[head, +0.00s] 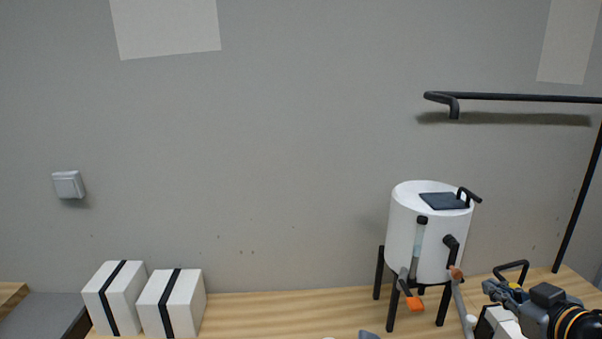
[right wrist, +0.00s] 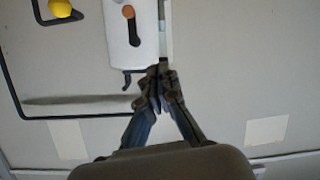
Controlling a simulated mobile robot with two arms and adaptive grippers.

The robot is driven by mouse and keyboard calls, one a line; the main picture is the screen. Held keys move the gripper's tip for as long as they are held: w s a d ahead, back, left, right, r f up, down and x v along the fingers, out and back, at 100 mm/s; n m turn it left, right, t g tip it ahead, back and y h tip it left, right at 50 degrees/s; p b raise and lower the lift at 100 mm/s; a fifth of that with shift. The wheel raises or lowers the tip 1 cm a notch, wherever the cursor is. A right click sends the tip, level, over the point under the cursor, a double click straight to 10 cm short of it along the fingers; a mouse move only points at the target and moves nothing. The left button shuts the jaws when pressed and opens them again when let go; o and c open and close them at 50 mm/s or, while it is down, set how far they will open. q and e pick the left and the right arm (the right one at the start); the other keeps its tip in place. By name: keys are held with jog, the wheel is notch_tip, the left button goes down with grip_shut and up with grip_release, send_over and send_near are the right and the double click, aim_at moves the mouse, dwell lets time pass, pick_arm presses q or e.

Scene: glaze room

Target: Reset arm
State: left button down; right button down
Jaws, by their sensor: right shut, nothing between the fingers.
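My right gripper (head: 492,289) is at the lower right of the head view, just right of the white tank on legs. In the right wrist view its two dark fingers (right wrist: 159,76) meet at the tips, shut with nothing between them. The tips appear close to the tank's edge in that view; I cannot tell whether they touch it. My left gripper is not in the head view.
The white tank (head: 405,225) has orange-tipped levers and stands on the wooden worktop (head: 280,313). Two white boxes with black bands (head: 102,300) (head: 188,300) stand left. A black rail (head: 520,97) is on the grey wall. The worktop's middle is mostly clear.

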jog(key=s+a+f+g, duration=0.1)
jog(key=a+f, duration=0.2)
jog(key=f, duration=0.3)
jog(key=s+a+f, duration=0.2)
jog(key=a+f, duration=0.1)
jog(key=f, duration=0.3)
jog(key=s+a+f+m+g+h, duration=0.1)
jog(key=s+a+f+g, duration=0.35)
jog(key=s+f, duration=0.6)
jog(key=s+a+f+m+g+h, duration=0.1)
jog(key=s+a+f+g, duration=0.35)
jog(key=s+f, duration=0.6)
notch_tip(320, 180, down, 24)
jog(key=s+g+b, duration=0.1)
jog(key=s+b, duration=0.1)
jog(key=b, duration=0.2)
jog(key=s+d+f+g+b, duration=0.1)
jog(key=s+f, duration=0.8)
jog(key=f, duration=0.2)
jog(key=s+d+f+b, duration=0.2)
jog(key=s+f, duration=0.7)
jog(key=f, duration=0.2)
jog(key=shift+d+f+g, duration=0.2)
jog(key=shift+d+g, duration=0.1)
jog(key=shift+g, duration=0.1)
jog(key=c, duration=2)
grip_release()
jog(key=shift+c, duration=0.2)
